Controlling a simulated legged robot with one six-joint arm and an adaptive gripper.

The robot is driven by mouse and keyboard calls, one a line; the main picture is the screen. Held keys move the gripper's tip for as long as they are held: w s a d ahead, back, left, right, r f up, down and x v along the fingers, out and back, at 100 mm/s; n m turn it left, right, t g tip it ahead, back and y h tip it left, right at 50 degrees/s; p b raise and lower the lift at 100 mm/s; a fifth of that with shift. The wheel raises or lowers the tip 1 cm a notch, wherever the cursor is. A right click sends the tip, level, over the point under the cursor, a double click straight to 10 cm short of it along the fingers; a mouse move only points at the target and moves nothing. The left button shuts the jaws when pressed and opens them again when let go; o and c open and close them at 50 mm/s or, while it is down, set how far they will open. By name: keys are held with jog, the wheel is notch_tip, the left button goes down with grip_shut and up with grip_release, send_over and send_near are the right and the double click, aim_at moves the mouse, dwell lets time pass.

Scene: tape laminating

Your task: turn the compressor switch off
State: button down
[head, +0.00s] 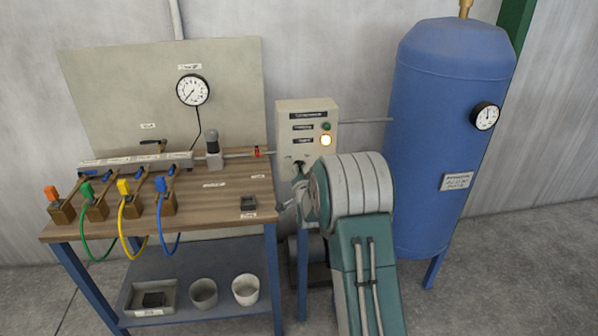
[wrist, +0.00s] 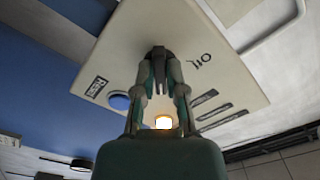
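The compressor control box (head: 307,116) is a pale panel on the wall side, right of the workbench. Its orange-white lamp (head: 326,140) glows, and the lamp also shows in the wrist view (wrist: 162,121). The switch itself is not clearly visible; my fingers cover that part of the panel. My gripper (wrist: 159,62) has its dark fingertips drawn together at the panel face. I cannot tell whether the switch is between them. In the head view my arm hides the box's lower part.
A blue air tank (head: 445,150) stands right of the box. A blue button (wrist: 120,101) with a "Reset" label is on the panel near my fingers.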

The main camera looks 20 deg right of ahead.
jog(key=shift+d+n, duration=0.1)
jog(key=shift+n, duration=0.2)
jog(key=n, duration=1.3)
jog(key=shift+d+r, duration=0.1)
jog(key=shift+r, duration=0.15)
jog(key=shift+n, duration=2.1)
jog(key=c, duration=0.7)
grip_release()
jog(key=shift+w+f, duration=0.1)
